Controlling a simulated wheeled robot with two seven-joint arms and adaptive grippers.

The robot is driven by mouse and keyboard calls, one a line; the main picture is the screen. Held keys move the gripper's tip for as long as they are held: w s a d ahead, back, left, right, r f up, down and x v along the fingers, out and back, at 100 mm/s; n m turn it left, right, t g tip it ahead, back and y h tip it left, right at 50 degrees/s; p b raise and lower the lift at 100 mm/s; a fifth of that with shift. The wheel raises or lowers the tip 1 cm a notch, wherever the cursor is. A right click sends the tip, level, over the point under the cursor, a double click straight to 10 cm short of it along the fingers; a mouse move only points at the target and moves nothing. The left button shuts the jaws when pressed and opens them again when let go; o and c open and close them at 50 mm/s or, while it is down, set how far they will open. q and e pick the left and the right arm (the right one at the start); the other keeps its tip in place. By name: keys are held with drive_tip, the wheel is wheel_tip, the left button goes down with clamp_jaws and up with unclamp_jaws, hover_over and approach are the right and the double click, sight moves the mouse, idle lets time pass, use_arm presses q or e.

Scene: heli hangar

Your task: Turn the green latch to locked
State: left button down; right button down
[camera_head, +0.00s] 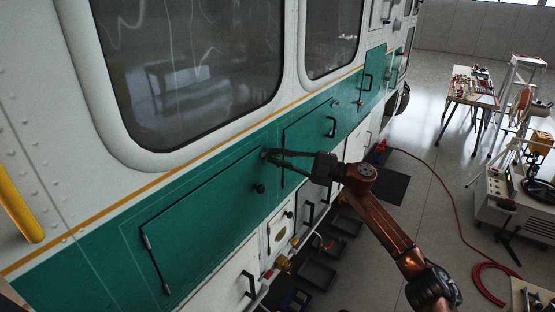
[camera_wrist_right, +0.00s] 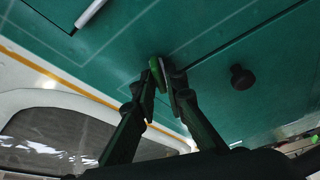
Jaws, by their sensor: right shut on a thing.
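The green latch (camera_wrist_right: 156,72) sits on the green side panel of the helicopter, near the edge of a hatch. In the right wrist view my right gripper (camera_wrist_right: 164,78) has its two fingertips closed around the latch, one on each side. In the head view my right gripper (camera_head: 270,155) reaches in from the right and its tips touch the panel. The latch is mostly hidden behind the fingers, so I cannot tell its exact angle. My left gripper is not in view.
A round black knob (camera_head: 260,188) stands out of the panel close to the gripper, and a black handle (camera_head: 331,126) is farther right. A red hose (camera_head: 437,174) lies on the floor. A work table (camera_head: 472,101) stands at the back right. The floor between is mostly free.

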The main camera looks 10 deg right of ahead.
drive_tip(key=shift+n+g+h, duration=0.5)
drive_tip(key=shift+n+h, duration=0.2)
drive_tip(key=shift+n, duration=1.5)
drive_tip(key=c, duration=2.1)
unclamp_jaws()
drive_tip(key=v, duration=1.2)
